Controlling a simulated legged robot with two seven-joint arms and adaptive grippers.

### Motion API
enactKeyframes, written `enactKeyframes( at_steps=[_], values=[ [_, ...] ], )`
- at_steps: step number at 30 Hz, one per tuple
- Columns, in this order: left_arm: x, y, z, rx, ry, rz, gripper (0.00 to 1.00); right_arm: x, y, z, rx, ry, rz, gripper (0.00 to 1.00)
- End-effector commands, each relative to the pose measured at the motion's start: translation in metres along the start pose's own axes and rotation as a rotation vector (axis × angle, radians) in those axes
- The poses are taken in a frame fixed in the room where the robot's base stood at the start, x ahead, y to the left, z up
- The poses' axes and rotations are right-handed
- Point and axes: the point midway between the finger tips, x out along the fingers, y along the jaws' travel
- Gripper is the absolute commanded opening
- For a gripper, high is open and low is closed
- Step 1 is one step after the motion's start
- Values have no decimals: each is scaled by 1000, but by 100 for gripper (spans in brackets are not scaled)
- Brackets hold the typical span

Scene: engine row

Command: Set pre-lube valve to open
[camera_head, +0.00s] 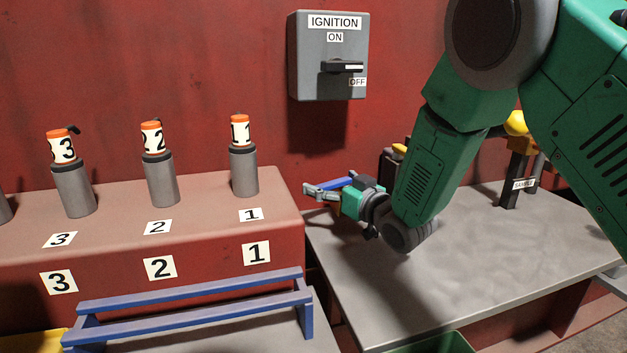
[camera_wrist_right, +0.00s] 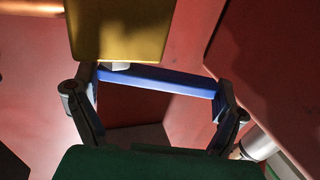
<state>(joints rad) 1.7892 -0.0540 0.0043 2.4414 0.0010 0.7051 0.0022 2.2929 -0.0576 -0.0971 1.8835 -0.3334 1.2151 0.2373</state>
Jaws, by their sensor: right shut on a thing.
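A blue bar-shaped handle (camera_head: 333,184), which I take to be the pre-lube valve's lever, is at the left end of the grey bench. My right gripper (camera_head: 324,192) is at this bar, low beside the red block's right end. In the right wrist view the blue bar (camera_wrist_right: 160,80) spans between the two dark fingers, and the gripper is shut on it. No pre-lube label is readable, and the valve body is largely hidden by my gripper and arm. My left gripper is not in view.
A grey ignition box (camera_head: 328,54) hangs on the red wall, its black handle horizontal towards OFF. Several numbered grey cylinders with orange tops, one marked 1 (camera_head: 243,170), stand on the red ledge. A blue rail (camera_head: 190,302) lies in front. The grey bench (camera_head: 450,275) is mostly clear.

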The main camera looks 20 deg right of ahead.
Motion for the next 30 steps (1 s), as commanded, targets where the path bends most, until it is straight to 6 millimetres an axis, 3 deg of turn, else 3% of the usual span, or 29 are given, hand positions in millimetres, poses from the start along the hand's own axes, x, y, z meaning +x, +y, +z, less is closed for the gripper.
enactKeyframes(
  at_steps=[9, 22, 23, 30],
  values=[
    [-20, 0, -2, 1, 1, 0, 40, -10, 5, -3, -1, 4, -209, 40],
    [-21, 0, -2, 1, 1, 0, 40, -12, 4, -1, 0, 2, -243, 40],
    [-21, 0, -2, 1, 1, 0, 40, -12, 4, -1, 0, 2, -243, 100],
    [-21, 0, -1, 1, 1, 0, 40, -12, 4, -1, -1, 1, -243, 100]
  ],
)
